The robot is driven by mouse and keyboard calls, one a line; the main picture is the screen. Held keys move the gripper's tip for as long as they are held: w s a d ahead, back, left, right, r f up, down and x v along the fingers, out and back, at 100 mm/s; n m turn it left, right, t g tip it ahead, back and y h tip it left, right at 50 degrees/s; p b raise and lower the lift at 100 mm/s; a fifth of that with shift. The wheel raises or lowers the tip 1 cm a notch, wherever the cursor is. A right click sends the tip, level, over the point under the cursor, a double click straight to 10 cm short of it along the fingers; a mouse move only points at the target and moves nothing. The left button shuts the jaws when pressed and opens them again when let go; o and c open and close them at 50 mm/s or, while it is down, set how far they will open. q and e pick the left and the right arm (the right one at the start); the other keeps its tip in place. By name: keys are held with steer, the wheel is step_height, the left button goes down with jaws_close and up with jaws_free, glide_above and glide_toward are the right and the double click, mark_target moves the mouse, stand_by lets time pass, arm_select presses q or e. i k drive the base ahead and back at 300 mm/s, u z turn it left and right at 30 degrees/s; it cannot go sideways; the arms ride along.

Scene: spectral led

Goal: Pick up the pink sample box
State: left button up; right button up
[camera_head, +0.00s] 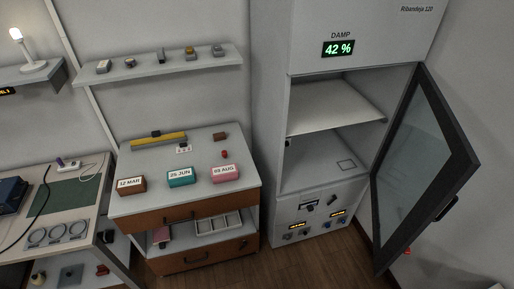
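The pink sample box (226,177) sits on the white top of the drawer cabinet (208,146), near its front right. It has a white date label ending in "AUG" on it. A teal box (181,183) labelled "25 JUN" stands to its left, apart from it. A brown box (132,190) labelled "12 MAR" stands further left. Neither of my grippers shows in the head view. Nothing is touching or covering the pink box.
A tall cabinet (268,100) reading "DAMP 42 %" stands to the right, its glass door (424,160) swung open. A yellow bar (160,139) and small red and brown items lie behind the boxes. A wall shelf (140,73) hangs above. A workbench (85,231) stands left.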

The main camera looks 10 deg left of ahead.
mark_target(227, 172)
steer(key=z, duration=0.05)
steer(key=k, duration=0.55)
steer(key=u, duration=1.05)
steer(key=i, duration=1.45)
steer(key=z, duration=0.05)
